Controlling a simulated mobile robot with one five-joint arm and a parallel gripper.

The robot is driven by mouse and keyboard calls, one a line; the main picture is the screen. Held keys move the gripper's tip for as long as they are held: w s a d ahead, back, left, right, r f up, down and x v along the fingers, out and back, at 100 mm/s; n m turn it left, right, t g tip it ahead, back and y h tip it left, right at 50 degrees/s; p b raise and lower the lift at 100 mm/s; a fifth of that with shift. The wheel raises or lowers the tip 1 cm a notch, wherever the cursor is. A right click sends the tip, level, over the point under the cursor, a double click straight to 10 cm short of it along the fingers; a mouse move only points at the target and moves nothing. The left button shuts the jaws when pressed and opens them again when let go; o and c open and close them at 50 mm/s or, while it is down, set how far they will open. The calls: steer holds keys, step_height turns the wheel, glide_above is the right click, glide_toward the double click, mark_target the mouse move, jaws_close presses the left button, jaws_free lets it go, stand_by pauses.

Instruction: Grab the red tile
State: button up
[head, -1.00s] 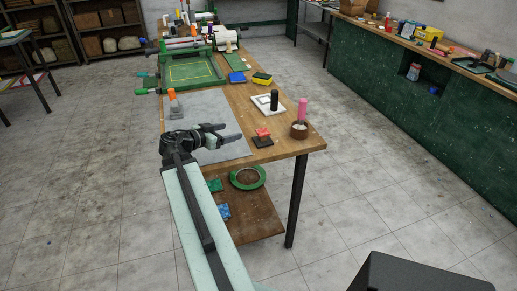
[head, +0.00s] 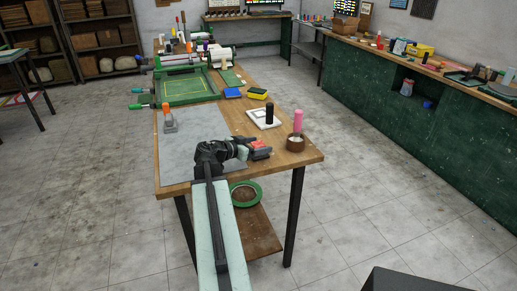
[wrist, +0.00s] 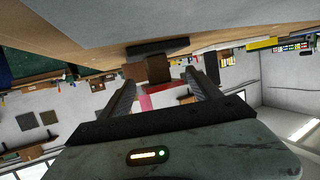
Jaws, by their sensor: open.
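The red tile (head: 260,143) lies near the front right of the wooden table in the head view, with something dark beneath it. My gripper (head: 249,148) is open and low over the table, at the tile's left side, its fingers reaching toward it. The fingers partly cover the tile's surroundings, so I cannot tell whether it lies between them. In the wrist view the scene is upside down; my gripper (wrist: 162,82) shows two spread fingers. A reddish-pink patch shows between them, but I cannot tell whether it is the tile.
A brown tape roll (head: 296,144) and a pink bottle (head: 298,121) stand just right of the tile. A black cylinder on a white tile (head: 262,122) stands behind. A grey mat (head: 190,148) covers the table's left side.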

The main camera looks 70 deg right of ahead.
mark_target(259, 144)
steer(key=shift+s+d, duration=0.1)
steer(key=shift+d, duration=0.05)
steer(key=c, duration=1.5)
step_height(259, 144, up, 10)
steer(key=p, duration=1)
steer(key=shift+r, duration=0.15)
